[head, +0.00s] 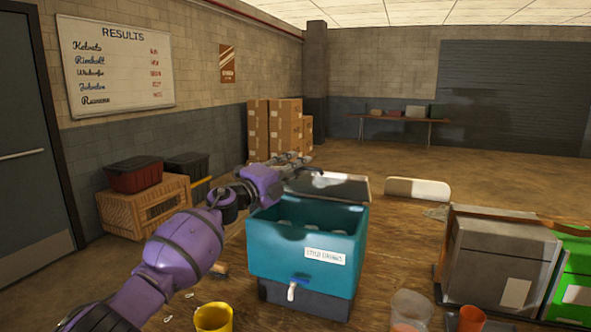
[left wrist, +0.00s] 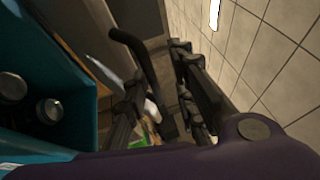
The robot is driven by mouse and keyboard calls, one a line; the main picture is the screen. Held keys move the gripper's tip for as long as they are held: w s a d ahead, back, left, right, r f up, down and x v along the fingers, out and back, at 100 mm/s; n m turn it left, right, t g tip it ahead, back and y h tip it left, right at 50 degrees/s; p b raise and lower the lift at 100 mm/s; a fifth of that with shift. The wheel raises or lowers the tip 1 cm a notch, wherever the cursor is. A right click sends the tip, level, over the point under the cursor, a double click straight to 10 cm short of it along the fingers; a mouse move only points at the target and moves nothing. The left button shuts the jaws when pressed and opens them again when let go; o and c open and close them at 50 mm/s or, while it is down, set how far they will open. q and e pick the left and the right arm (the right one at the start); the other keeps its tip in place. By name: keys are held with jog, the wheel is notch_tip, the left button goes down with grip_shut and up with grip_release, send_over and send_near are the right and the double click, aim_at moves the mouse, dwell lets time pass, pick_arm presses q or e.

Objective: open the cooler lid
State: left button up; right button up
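Round can tops show inside the cooler, also in the left wrist view (left wrist: 50,110). My left gripper (head: 308,166) is above the cooler's back edge, close to the raised lid. In the left wrist view, a dark bar (left wrist: 140,60), perhaps the lid's handle, is near the spread fingers (left wrist: 163,90). I cannot tell if they touch the lid. My right gripper is out of view.
A clear cup (head: 410,308), an orange cup (head: 470,318), a grey case (head: 497,262) and a green case (head: 570,275) are at the right. A white chair back (head: 417,189) is behind the table.

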pick_arm(q)
jog(key=shift+a+f, duration=0.1)
jog(key=shift+f, duration=0.05)
jog(key=v, duration=1.2)
